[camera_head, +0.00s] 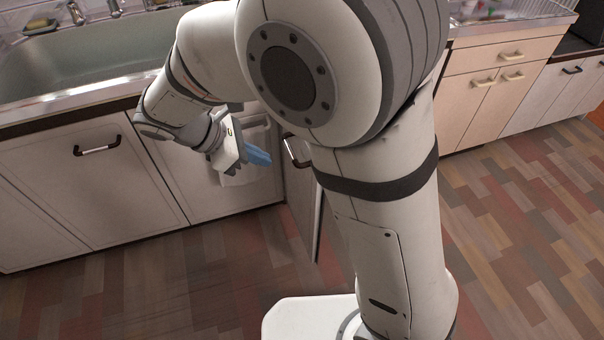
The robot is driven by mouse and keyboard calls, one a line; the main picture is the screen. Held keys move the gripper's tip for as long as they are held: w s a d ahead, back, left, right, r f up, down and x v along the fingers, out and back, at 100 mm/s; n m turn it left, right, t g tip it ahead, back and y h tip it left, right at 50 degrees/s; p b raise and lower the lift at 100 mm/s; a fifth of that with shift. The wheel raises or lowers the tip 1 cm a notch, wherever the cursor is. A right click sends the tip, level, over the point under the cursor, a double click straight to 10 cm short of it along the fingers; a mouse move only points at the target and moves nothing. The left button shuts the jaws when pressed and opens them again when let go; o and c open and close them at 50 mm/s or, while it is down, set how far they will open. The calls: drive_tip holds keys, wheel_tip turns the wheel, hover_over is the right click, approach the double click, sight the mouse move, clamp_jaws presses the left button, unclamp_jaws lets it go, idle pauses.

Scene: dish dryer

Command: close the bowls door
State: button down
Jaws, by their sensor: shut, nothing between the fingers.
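A white cabinet door (302,194) under the counter stands open, swung out from the cabinet front and seen at a steep angle. It has a dark and silver handle (295,152). No label shows that it is the bowls door. My gripper (259,158), with blue fingertips, is shut and empty. In the picture it is just left of the door and its handle, in front of a pale cabinet area. I cannot tell whether it touches anything. My arm hides the area right of the open door.
A closed white door with a handle (97,149) is at the left, under the sink (85,60). Beige cabinets (500,88) line the right. The wooden floor (200,275) is clear in front. My arm column fills the centre.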

drive_tip(key=w+d+f+n+b, duration=0.1)
drive_tip(key=w+d+f+b, duration=0.2)
drive_tip(key=d+f+b, duration=0.2)
drive_tip(key=d+f, duration=0.3)
drive_tip(key=d, duration=0.1)
drive_tip(key=shift+t+b, duration=0.3)
drive_tip(key=shift+w+d, duration=0.15)
drive_tip(key=shift+d, duration=0.05)
